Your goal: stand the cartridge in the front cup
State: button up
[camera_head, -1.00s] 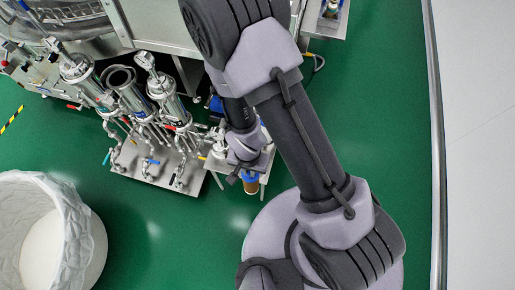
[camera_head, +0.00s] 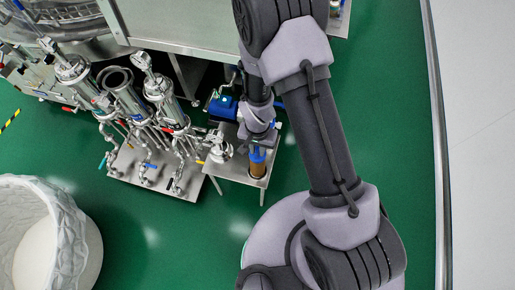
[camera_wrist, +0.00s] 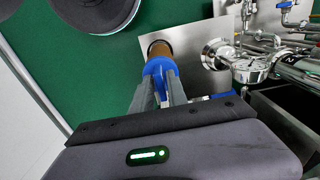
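The cartridge (camera_head: 258,169) is a brown cylinder with a blue upper end, over the small steel table at the front right in the head view. In the wrist view its brown body (camera_wrist: 158,48) points away from me, with the blue end nearer. My gripper (camera_wrist: 161,78) has its two grey fingers closed on either side of the blue end. In the head view my gripper (camera_head: 260,141) is just above the cartridge and partly hidden by my arm. I cannot make out the front cup, or whether the cartridge's lower end touches the table.
The small steel table (camera_head: 233,176) carries a metal fitting (camera_head: 220,151) left of the cartridge. A blue pump (camera_head: 222,107) is behind it. Steel filter housings (camera_head: 128,103) with pipes and valves stand to the left. A lined white bin (camera_head: 75,240) is at front left. Green floor is clear between.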

jog(key=shift+o, duration=0.7)
jog(key=shift+r, duration=0.1)
notch_tip(320, 180, up, 7)
jog(key=p, duration=0.3)
jog(key=shift+r, duration=0.2)
